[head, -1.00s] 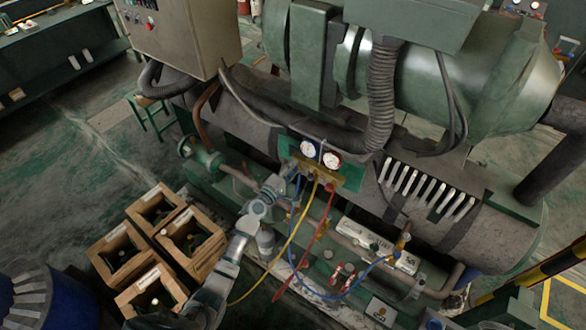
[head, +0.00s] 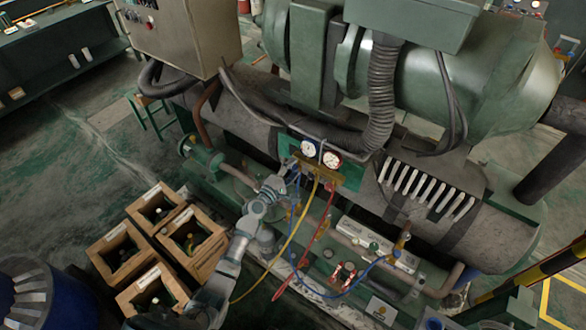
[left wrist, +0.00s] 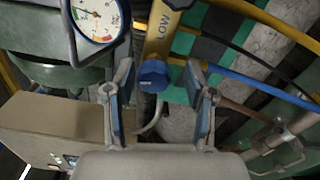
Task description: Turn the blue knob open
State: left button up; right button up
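The blue knob (left wrist: 153,75) sits on the brass manifold block marked LOW (left wrist: 163,33) in the left wrist view. My left gripper (left wrist: 157,78) is open, with one finger on each side of the knob and gaps between fingers and knob. In the head view my left gripper (head: 289,170) is at the left end of the gauge manifold (head: 325,173), and the knob is too small and covered to make out. A white-faced gauge (left wrist: 96,17) is beside the left finger. My right gripper is not in view.
Yellow (head: 301,235), red (head: 319,235) and blue hoses hang below the manifold. A blue hose (left wrist: 245,83) runs right of the gripper. Wooden crates with bottles (head: 118,254) stand on the left. The big green machine (head: 470,80) fills the back.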

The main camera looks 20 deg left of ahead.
pick_arm(q)
jog(key=shift+w+r, duration=0.1)
jog(key=shift+a, duration=0.1)
jog(key=shift+s, duration=0.25)
jog(key=v, duration=1.1)
jog(key=shift+s+a, duration=0.2)
jog(key=shift+a, duration=0.05)
jog(key=shift+f, duration=0.25)
